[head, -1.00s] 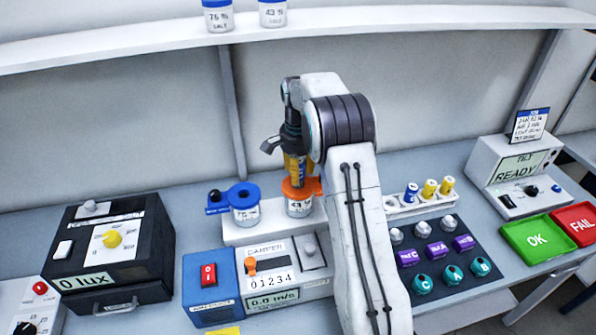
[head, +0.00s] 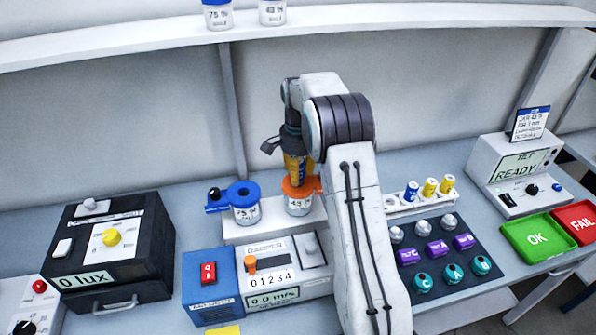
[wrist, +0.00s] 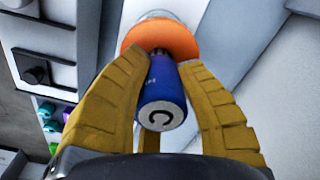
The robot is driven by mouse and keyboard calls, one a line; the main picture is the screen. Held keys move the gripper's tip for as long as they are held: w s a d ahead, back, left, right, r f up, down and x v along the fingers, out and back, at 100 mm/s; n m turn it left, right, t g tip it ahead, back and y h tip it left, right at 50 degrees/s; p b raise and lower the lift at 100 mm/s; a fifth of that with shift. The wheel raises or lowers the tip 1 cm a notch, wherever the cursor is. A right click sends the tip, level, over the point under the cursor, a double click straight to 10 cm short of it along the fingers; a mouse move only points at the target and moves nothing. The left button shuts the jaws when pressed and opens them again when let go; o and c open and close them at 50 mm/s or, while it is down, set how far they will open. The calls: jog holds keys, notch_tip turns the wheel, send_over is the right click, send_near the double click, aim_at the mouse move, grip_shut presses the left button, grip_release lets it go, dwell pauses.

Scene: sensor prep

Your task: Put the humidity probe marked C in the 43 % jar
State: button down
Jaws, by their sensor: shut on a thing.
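The 43 % jar (head: 298,206) stands on a white ledge and has an orange collar (head: 292,191). My gripper (head: 298,172) is right above it, pointing down, with yellow fingers. In the wrist view the fingers are shut on a blue humidity probe marked C (wrist: 165,95), its lettered end toward the camera. The probe's far end reaches the middle of the orange collar (wrist: 160,38). How deep it sits in the opening cannot be told. In the head view the fingers mostly hide the probe.
A blue-collared 75 % jar (head: 246,213) stands just left of the 43 % jar. A white rack with several probes (head: 405,207) is right of my arm. A meter box (head: 290,268) is in front, a black box (head: 110,255) at left. Two more jars stand on the shelf above.

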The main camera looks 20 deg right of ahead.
jog(key=shift+f+b, duration=0.45)
jog(key=shift+f, duration=0.5)
dwell(2.0)
jog(key=c, duration=0.5)
grip_release()
jog(key=shift+c, duration=0.2)
jog(key=shift+r+p, duration=1.05)
jog(key=shift+r, duration=2.95)
